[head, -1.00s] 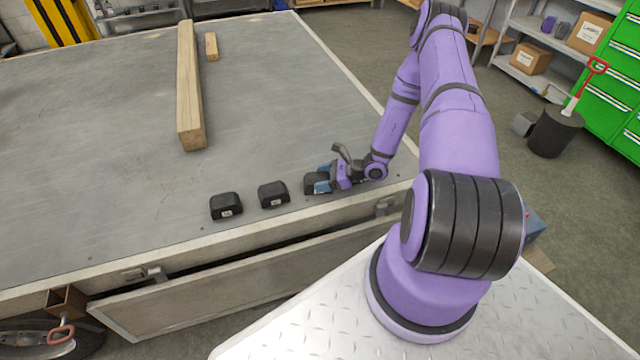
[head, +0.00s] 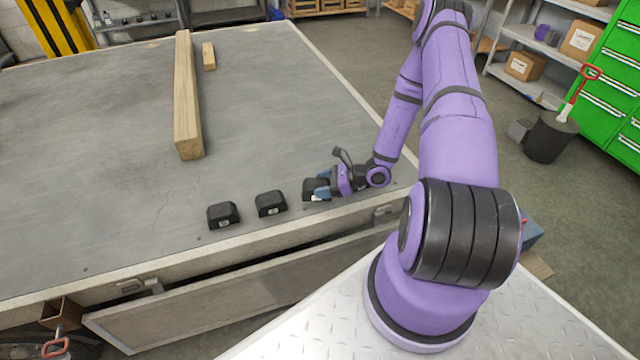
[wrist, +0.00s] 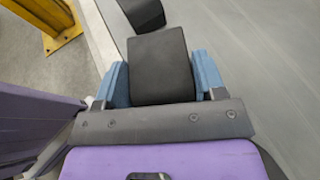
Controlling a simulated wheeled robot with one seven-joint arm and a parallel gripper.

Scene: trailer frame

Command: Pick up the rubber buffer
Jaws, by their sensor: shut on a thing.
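A black rubber buffer (head: 312,187) is at the right end of a row of three on the grey trailer bed (head: 110,150). My gripper (head: 322,188) is shut on this buffer, with blue fingers on either side of it. In the wrist view the same buffer (wrist: 160,66) fills the space between the blue fingers. I cannot tell whether it is clear of the bed. The middle buffer (head: 271,203) and the left buffer (head: 223,214) rest on the bed near its front edge, each with a small pale label.
A long wooden beam (head: 186,100) and a short wood block (head: 209,56) lie farther back on the bed. An open flap (head: 240,285) hangs along the trailer's front side. Much of the bed's left and middle is clear.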

